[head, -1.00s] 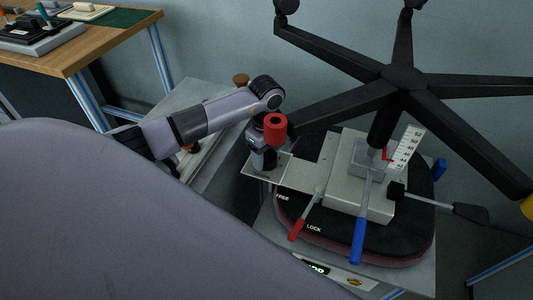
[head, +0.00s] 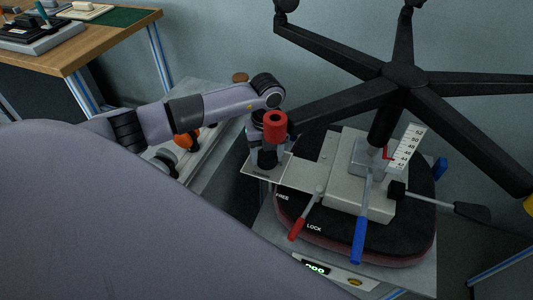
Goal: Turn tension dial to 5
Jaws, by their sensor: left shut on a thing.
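The upturned chair's mechanism (head: 340,170) lies on the black seat (head: 410,215), with the star base (head: 405,77) above it. A pale plate (head: 258,176) sticks out from its left side, with small lettering too fine to read. My left gripper (head: 267,158) points down over this plate, shut on a dark upright knob that I take for the tension dial. The gripper and wrist hide most of the dial, and its setting cannot be read. My right gripper is not in view.
A red-handled lever (head: 297,229) by the FREE and LOCK marks and a blue-handled lever (head: 359,240) stick out toward the front. A scale (head: 405,149) stands by the column. A display (head: 316,268) glows at the stand's front edge. A wooden table (head: 90,45) is at upper left.

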